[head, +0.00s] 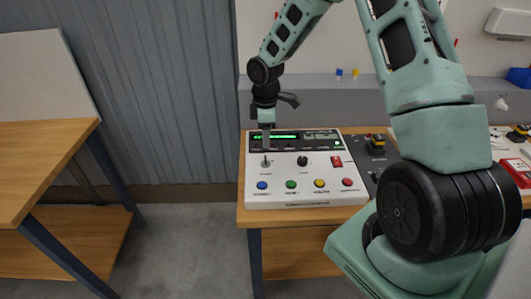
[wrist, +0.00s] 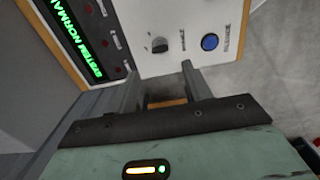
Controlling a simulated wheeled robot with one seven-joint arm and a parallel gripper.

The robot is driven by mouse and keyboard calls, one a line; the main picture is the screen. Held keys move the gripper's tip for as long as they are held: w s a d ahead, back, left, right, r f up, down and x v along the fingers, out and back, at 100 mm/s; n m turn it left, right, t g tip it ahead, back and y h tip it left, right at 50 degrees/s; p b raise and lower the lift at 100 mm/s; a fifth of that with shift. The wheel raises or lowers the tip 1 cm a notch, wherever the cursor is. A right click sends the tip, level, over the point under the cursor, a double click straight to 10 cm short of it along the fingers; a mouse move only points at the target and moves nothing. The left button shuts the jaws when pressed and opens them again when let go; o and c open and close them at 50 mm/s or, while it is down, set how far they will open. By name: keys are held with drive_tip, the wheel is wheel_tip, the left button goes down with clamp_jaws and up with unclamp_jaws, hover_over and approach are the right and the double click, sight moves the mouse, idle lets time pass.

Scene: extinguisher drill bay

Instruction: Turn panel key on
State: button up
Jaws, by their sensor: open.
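The white control panel (head: 320,182) stands on the wooden bench, with a green-lit display (head: 275,136) along its back. Its key switch (head: 265,162) is at the left of the panel face; in the wrist view the key switch (wrist: 159,45) is a small dark and grey knob-like part. My gripper (head: 266,143) points down just above and behind the key switch. In the wrist view my gripper (wrist: 160,72) is open, its two fingers apart with nothing between them. The key switch lies just beyond the fingertips, and no contact shows.
A blue button (wrist: 209,42) is close to the key switch. Green, yellow and red buttons (head: 347,182) line the panel front. A dark knob (head: 303,161) and a red switch (head: 336,162) sit right of the key. A black box (head: 377,146) stands to the right.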

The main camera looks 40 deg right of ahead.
wheel_tip(320, 180, down, 9)
drive_tip(key=shift+r+p, duration=0.1)
drive_tip(key=shift+p, duration=0.75)
drive_tip(key=c, duration=1)
